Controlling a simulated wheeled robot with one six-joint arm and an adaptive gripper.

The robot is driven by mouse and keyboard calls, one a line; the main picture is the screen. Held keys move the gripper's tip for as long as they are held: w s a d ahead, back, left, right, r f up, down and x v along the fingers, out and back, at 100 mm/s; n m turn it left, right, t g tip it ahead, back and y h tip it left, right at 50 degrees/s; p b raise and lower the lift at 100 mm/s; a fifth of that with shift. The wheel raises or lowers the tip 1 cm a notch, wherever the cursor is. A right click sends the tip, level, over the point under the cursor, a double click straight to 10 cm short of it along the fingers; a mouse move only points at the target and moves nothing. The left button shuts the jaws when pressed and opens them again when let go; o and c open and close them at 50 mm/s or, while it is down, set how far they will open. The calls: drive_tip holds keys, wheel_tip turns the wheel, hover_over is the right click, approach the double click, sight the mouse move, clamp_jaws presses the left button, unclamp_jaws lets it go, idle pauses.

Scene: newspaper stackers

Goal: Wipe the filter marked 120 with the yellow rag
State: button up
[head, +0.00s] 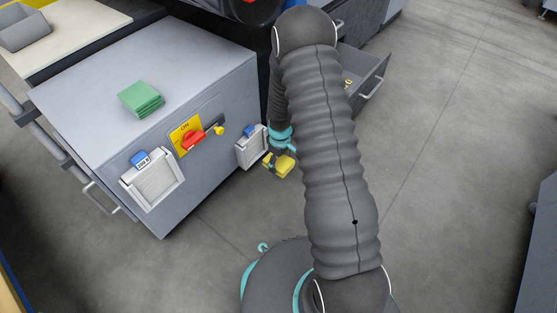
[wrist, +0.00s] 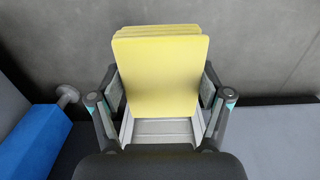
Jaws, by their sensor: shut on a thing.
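My gripper (wrist: 160,125) is shut on the yellow rag (wrist: 157,72), a folded stack that fills the space between the fingers. In the head view the rag (head: 281,166) is just right of the far filter (head: 252,147) on the cabinet front. That filter sits in a pale frame with a blue tag (head: 249,131) whose number I cannot read. I cannot tell whether the rag touches it. A second filter (head: 155,186) is nearer on the same front, and its blue tag (head: 140,160) seems to begin with 200. My arm hides part of the area behind.
A green folded stack (head: 141,98) lies on the grey cabinet top (head: 75,107). A red switch (head: 192,140) on a yellow ON plate (head: 181,128), with a yellow padlock (head: 218,130), sticks out between the filters. An open drawer (head: 372,86) stands behind my arm.

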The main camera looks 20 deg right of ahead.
drive_tip(key=s+d+r+p, duration=0.2)
drive_tip(key=s+d+r, duration=0.1)
drive_tip(key=s, duration=0.3)
drive_tip(key=shift+d+r, duration=0.35)
drive_tip(key=shift+d, duration=0.3)
idle(0.4)
